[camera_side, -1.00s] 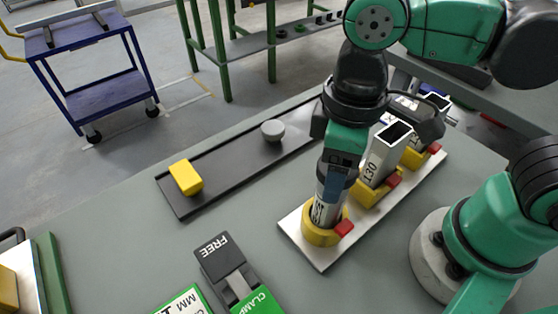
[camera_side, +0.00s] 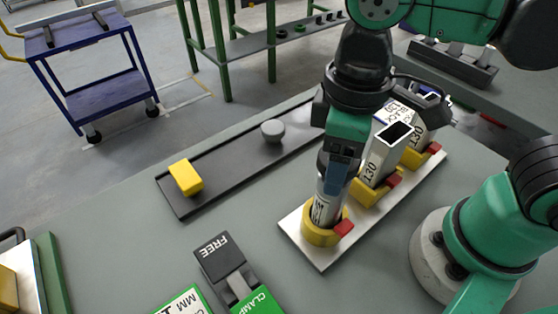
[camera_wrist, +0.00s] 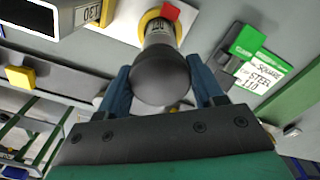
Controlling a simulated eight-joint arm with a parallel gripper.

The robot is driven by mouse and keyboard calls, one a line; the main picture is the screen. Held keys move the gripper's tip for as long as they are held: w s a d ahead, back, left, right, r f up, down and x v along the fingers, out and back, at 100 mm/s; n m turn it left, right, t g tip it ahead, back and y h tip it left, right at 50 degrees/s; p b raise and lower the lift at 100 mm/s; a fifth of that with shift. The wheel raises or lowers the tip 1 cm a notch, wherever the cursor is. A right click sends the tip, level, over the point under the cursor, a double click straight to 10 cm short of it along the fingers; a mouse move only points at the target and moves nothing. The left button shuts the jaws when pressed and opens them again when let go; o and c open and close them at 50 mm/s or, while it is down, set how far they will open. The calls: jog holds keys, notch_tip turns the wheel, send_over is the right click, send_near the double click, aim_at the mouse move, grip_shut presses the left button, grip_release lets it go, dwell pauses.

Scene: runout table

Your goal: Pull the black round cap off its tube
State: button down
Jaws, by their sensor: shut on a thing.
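The black round cap (camera_wrist: 162,80) is a dark dome between the two blue fingers of my gripper (camera_side: 336,180) in the wrist view. My gripper is shut on the cap. The round silver tube (camera_side: 322,211) stands upright in a yellow holder (camera_side: 317,236) with a red block, under my gripper. The tube (camera_wrist: 158,33) shows beyond the cap in the wrist view. The cap is hidden by the fingers in the side view. I cannot tell whether there is a gap between cap and tube.
A square tube (camera_side: 386,152) and another tube (camera_side: 425,115) stand in holders on the same pale plate (camera_side: 315,262), close to the right. A dark rail (camera_side: 228,163) with a yellow block (camera_side: 186,177) and a grey knob (camera_side: 272,130) lies left. A FREE/CLAMP block (camera_side: 222,258) stands in front.

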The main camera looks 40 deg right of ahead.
jog(key=shift+r, duration=1.75)
